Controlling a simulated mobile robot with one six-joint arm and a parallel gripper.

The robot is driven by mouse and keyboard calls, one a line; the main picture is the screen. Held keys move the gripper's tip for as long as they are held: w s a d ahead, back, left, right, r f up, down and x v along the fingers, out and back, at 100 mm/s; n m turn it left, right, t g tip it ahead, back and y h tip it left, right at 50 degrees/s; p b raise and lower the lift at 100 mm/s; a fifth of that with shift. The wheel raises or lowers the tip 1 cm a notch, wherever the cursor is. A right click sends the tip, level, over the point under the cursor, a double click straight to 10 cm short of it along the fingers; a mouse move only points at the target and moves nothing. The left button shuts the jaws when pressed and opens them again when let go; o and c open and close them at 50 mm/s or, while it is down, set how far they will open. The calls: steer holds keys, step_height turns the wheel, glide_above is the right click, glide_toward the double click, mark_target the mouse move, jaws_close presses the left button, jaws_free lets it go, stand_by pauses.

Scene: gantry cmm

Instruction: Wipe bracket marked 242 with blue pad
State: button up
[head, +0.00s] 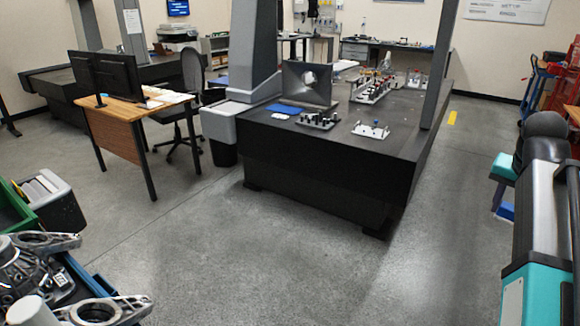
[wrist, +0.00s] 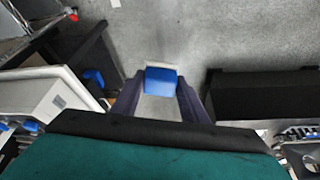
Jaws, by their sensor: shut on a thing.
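In the wrist view, my gripper (wrist: 160,88) has its two dark purple fingers on either side of a blue pad (wrist: 162,78) with pale material around it. The gripper is shut on this pad and holds it over grey floor. Silver bracket-like castings (head: 98,311) with round holes lie at the lower left of the head view, apart from the pad. No mark 242 can be read on any part.
A dark measuring table (head: 330,165) stands mid-view, bearing fixtures with small parts (head: 371,130) and a flat blue item (head: 285,109). A wooden desk (head: 128,110) with monitors and a chair (head: 192,75) are to its left. The grey floor (head: 270,260) in front is open.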

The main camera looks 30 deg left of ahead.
steer(key=shift+w, duration=0.15)
steer(key=shift+a, duration=0.35)
